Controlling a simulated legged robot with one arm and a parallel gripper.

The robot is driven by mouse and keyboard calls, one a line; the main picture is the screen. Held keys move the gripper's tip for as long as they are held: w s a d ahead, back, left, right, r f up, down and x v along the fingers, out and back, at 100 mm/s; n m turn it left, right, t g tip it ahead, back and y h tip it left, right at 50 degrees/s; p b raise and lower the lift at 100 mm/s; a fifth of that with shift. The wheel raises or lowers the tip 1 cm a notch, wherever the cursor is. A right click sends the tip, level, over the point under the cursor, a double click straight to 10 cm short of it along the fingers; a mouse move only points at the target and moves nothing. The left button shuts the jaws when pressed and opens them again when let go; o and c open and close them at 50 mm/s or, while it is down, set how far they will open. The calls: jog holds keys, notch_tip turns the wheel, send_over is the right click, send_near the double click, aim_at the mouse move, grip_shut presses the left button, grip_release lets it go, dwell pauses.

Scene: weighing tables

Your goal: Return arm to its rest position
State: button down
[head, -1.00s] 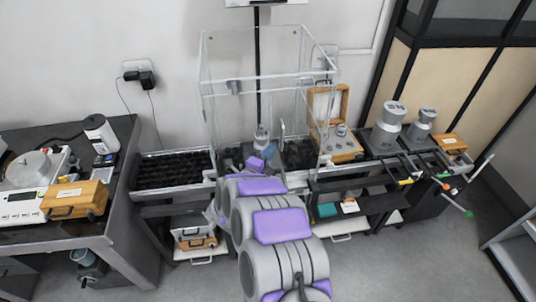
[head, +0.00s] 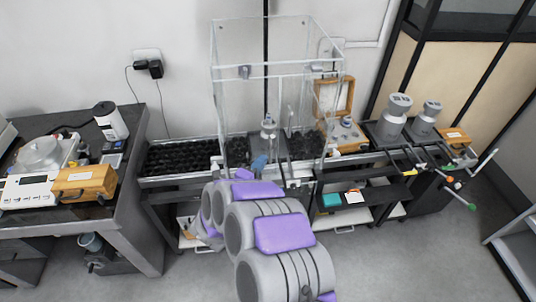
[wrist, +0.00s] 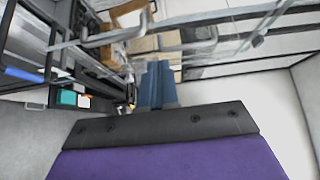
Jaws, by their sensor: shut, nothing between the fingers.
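My gripper (head: 259,164) shows as a small blue tip just in front of the clear glass case (head: 223,90), beyond the grey and purple links of my arm. In the wrist view, its blue fingers (wrist: 157,85) are together with nothing between them. A metal weight (head: 268,127) stands inside the case, above and behind the gripper in the head view. My folded arm links hide the front of the bench below the case. I cannot tell the exact gap between the fingers and the case.
The left table (head: 128,205) holds a white balance (head: 28,190) and a wooden box (head: 85,185). Right of the case are an open wooden case (head: 345,100) and two large grey weights (head: 393,118) (head: 426,119). Coloured-tipped rods (head: 455,190) stick out at right. The floor (head: 400,265) in front is clear.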

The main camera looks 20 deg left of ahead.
notch_tip(320, 180, up, 6)
jog(key=w+a+n+g+y, duration=0.3)
jog(key=n+g+y, duration=0.2)
jog(key=y, duration=0.1)
jog(key=s+d+r+n+g+y, duration=0.3)
jog(key=s+d+r+n+g, duration=0.15)
jog(key=d+r+n, duration=0.2)
jog(key=s+d+n+g+h, duration=0.7)
jog(key=s+d+g, duration=0.3)
jog(key=s+d, duration=2.3)
jog(key=d+r, duration=0.1)
jog(key=d, duration=0.3)
jog(key=shift+s, duration=0.25)
jog(key=shift+n, duration=0.25)
